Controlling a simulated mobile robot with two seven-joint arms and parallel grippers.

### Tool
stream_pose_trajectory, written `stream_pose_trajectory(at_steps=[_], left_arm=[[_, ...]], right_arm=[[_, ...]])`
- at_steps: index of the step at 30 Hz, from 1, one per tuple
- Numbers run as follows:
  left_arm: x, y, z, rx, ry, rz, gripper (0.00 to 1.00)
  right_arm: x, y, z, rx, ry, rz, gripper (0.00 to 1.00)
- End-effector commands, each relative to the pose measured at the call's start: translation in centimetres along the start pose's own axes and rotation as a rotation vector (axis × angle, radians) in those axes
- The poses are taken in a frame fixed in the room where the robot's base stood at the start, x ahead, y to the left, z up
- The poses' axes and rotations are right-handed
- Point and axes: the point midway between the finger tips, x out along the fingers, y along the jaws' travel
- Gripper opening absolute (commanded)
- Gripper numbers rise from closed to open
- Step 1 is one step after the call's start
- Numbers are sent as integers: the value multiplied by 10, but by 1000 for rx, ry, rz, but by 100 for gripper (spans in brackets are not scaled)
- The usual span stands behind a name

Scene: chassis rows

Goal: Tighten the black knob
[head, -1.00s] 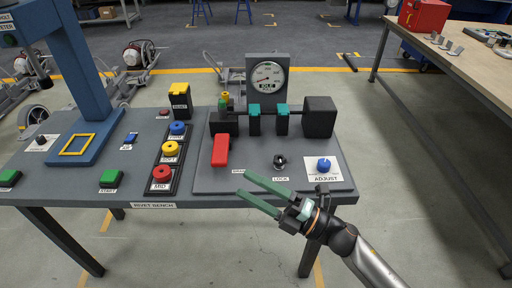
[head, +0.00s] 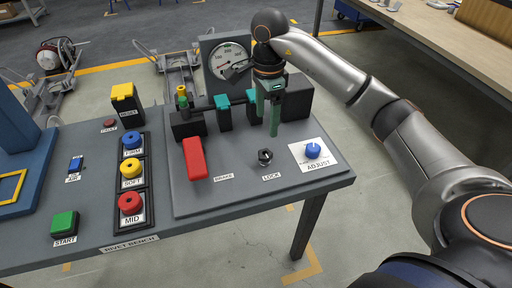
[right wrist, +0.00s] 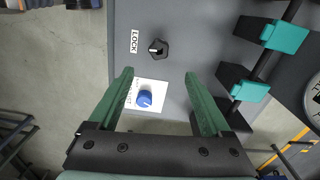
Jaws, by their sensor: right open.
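The black knob (head: 265,156), with a light pointer mark, sits above the LOCK label on the grey bench plate. It also shows in the right wrist view (right wrist: 158,48), beyond the fingertips and roughly midway between their lines. My right gripper (head: 268,118) points down with its green fingers above the plate, behind the knob in the head view and apart from it. In the right wrist view its fingers (right wrist: 159,75) are spread and empty. My left gripper is not in view.
A blue ADJUST knob (head: 312,150) sits right of the black knob. A red brake handle (head: 194,158) stands to its left. Teal clamps (head: 223,112), a dark block and a dial gauge (head: 228,62) stand behind. Colored buttons line the bench's left part.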

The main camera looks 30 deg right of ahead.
Motion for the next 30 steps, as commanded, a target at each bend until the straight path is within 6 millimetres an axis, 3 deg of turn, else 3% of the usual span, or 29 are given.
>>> stream_pose_trajectory(at_steps=[15,21,30], left_arm=[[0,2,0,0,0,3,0],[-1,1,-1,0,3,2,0],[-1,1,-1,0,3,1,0]], right_arm=[[97,2,3,-2,-7,6,82],[116,1,3,-1,-7,4,82],[119,1,3,-2,-7,2,82]])
